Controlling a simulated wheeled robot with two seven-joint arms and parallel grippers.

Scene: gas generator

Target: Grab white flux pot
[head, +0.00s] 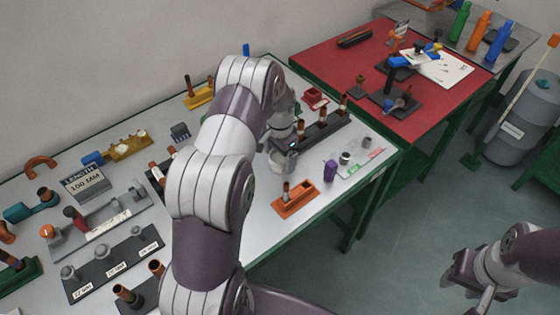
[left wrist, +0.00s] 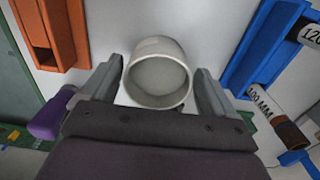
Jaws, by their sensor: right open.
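The white flux pot (left wrist: 158,82) is a small round cup with an open mouth. In the left wrist view it stands between the two fingers of my left gripper (left wrist: 159,68). The fingers are spread, with a gap to the pot on the right and a narrower one on the left. In the head view the pot (head: 276,161) is partly hidden by my left gripper (head: 284,146), which is over the white table. My right gripper (head: 476,288) is open and empty, low at the right, off the tables.
An orange holder (head: 295,200) and a purple piece (head: 330,171) stand near the pot, toward the table's front edge. A dark rack with copper-coloured pipes (head: 322,130) is behind it. The red table (head: 350,80) adjoins at the right. Many fixtures fill the left side.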

